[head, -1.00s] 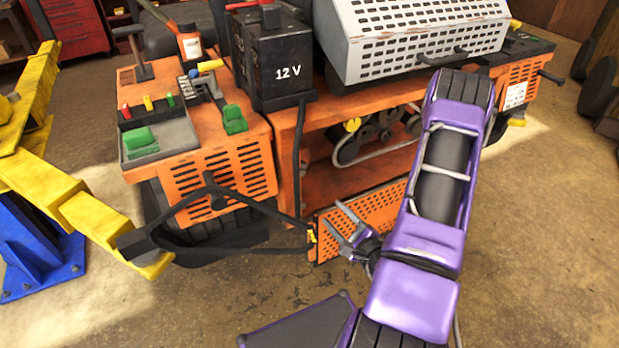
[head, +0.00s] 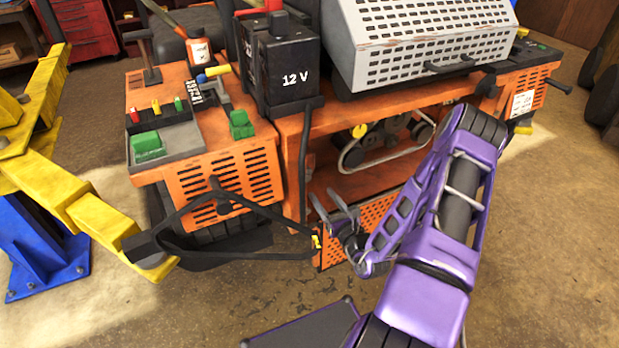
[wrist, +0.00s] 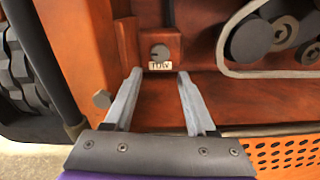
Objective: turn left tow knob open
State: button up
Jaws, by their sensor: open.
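The tow knob (wrist: 160,52) is a small dark round knob on an orange block, with a white label (wrist: 160,66) under it in the wrist view. Its indicator mark looks roughly horizontal. My gripper (wrist: 160,73) is open and empty. Its two grey fingers point at the knob, one to each side and just below it, and they look apart from it. In the head view my gripper (head: 325,198) is at the open lower bay of the orange mower. I cannot make out the knob in that view.
A perforated orange panel (wrist: 285,155) lies low at the right, below a pale belt (wrist: 228,58) and dark pulleys (wrist: 252,40). A dark post (wrist: 55,60) stands at the left. In the head view, a black strap frame (head: 230,250) and yellow lift arm (head: 85,210) are at left.

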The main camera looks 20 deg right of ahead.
jog(key=w, duration=0.9)
jog(key=shift+a, duration=0.15)
grip_shut()
jog(key=shift+n, duration=0.7)
grip_release()
